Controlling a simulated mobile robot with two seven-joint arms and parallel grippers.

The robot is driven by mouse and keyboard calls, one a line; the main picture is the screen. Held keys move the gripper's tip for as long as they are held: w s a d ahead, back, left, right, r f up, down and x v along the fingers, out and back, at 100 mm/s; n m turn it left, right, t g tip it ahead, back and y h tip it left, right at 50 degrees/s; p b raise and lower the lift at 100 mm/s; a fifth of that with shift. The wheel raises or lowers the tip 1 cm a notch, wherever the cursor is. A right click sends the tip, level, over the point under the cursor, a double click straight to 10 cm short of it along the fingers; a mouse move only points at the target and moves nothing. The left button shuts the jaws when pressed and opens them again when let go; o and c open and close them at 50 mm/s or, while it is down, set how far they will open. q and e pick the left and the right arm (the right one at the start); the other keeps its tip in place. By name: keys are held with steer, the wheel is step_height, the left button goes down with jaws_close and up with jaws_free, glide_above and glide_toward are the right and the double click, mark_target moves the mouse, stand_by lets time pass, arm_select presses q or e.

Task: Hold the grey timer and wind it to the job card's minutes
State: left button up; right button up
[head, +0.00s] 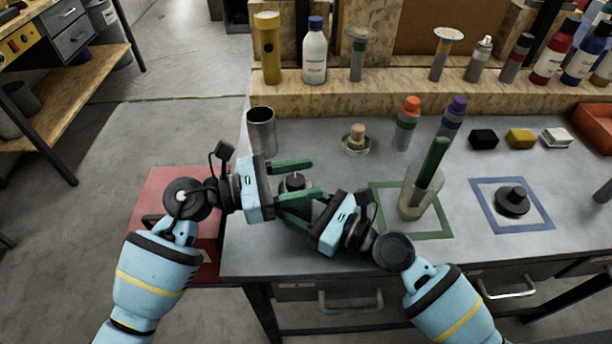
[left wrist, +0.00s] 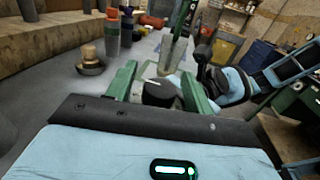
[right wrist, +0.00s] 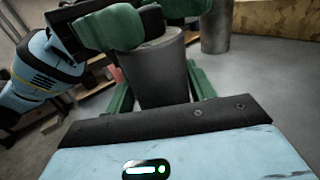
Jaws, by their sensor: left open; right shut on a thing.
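The grey timer (right wrist: 160,75) is a tapered grey cylinder, upright between the fingers of my right gripper (right wrist: 160,85), which is shut on it. In the head view its dark top (head: 294,182) shows between the two grippers. My left gripper (head: 293,181) is open at the timer's top, with one green finger on each side. In the left wrist view the round dark top (left wrist: 160,95) lies between the left fingers, with a pale mark beside it. Whether the fingers touch it, I cannot tell. I cannot make out a job card or any minutes.
A glass beaker (head: 421,195) with a green tool stands in a green square right of my right gripper. A black knobbed object (head: 512,200) sits in a blue square. A metal cup (head: 261,132) and a small dish with a wooden knob (head: 356,143) stand behind. Bottles line the back ledge.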

arm_select(q)
steer(key=shift+w+d, duration=0.1)
steer(key=shift+d, duration=0.4)
steer(key=c, duration=1)
steer(key=shift+m+g, duration=0.3)
steer(key=shift+g, duration=0.1)
steer(key=m+g, duration=0.1)
steer(key=g, duration=0.1)
steer(key=m+g, duration=0.1)
steer(key=shift+s+g, duration=0.2)
steer(key=shift+g, duration=0.2)
steer(key=shift+s+m+g, duration=0.15)
steer(key=shift+m+g, duration=0.65)
steer(key=shift+g, duration=0.3)
steer(key=shift+s+m+g, duration=0.15)
steer(key=shift+m+g, duration=0.65)
steer(key=shift+g, duration=0.3)
steer(key=shift+y, duration=0.3)
